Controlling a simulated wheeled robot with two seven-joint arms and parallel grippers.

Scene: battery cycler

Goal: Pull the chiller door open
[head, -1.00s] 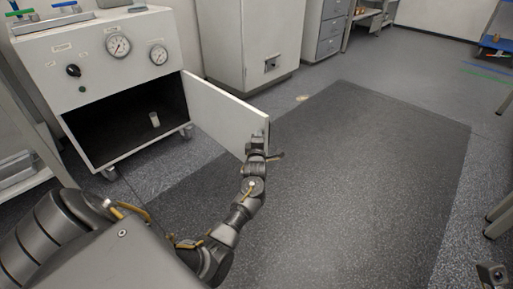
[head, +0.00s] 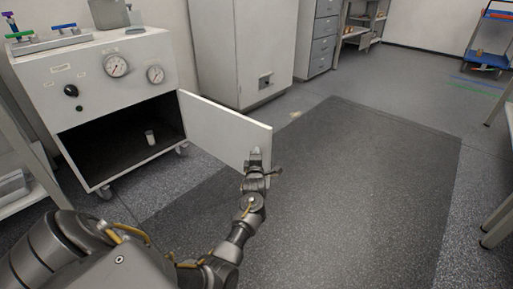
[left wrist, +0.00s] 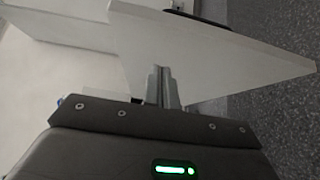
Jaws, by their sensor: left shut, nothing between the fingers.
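The chiller (head: 105,95) is a white cabinet on casters with gauges and a knob, at the left in the head view. Its door (head: 222,128) stands wide open, swung out to the right, and the dark inside shows. A small white container (head: 149,137) stands inside. My left gripper (head: 255,155) is shut and empty at the door's outer lower end, on the near side of it. In the left wrist view the shut fingers (left wrist: 158,85) are in front of the door panel (left wrist: 215,55); I cannot tell whether they touch it. My right gripper is not in view.
A tall white cabinet (head: 240,50) and grey drawers (head: 322,42) stand behind. The dark floor mat (head: 350,180) to the right of the door is clear. A blue cart (head: 490,45) is at the far right. Valves with coloured handles (head: 50,40) sit on the chiller top.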

